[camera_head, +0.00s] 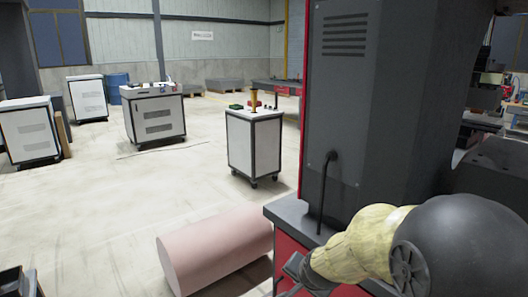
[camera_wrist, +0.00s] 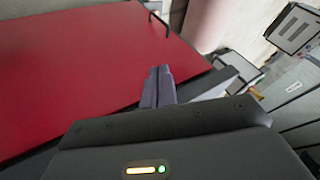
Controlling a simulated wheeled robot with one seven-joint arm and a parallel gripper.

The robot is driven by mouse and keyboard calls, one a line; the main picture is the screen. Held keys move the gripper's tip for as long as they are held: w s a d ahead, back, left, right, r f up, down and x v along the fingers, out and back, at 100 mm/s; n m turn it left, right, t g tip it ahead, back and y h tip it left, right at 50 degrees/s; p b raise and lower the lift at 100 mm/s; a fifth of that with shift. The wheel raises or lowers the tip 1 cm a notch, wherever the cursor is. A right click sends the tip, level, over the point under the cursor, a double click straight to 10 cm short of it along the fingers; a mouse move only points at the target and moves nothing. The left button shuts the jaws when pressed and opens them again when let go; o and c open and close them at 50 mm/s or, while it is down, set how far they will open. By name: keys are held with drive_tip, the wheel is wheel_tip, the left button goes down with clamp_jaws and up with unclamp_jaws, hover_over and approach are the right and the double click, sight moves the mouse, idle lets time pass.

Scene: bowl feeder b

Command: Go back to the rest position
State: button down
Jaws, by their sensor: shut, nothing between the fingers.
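My gripper (camera_wrist: 159,71) shows in the wrist view with its two dark fingers together and nothing between them. Beyond and to the left of the fingers is a red panel (camera_wrist: 75,60) with a black handle (camera_wrist: 158,22). I cannot tell whether the fingers touch anything. In the head view my arm, in a yellowish cover, reaches in from the lower right, and its dark end is low beside the red and grey machine (camera_head: 365,95). The fingers are not clear there.
A pink cylinder (camera_head: 215,248) lies on the floor left of the machine; it also shows in the wrist view (camera_wrist: 207,25). A small white cabinet (camera_head: 254,145) stands behind it. Other cabinets (camera_head: 155,115) stand further back. The floor at left centre is open.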

drive_tip(key=s+d+f+n+g+h, duration=0.1)
drive_tip(key=s+d+f+n+g, duration=0.2)
drive_tip(key=s, duration=0.5)
drive_tip(key=s+d+f+n+g, duration=0.1)
drive_tip(key=s+d+n, duration=0.25)
drive_tip(key=s, duration=0.45)
wheel_tip(320, 180, up, 29)
drive_tip(key=p, duration=2.9)
drive_tip(key=shift+a+n+g, duration=0.15)
drive_tip(key=shift+n+g, duration=0.15)
drive_tip(key=shift+n, duration=0.15)
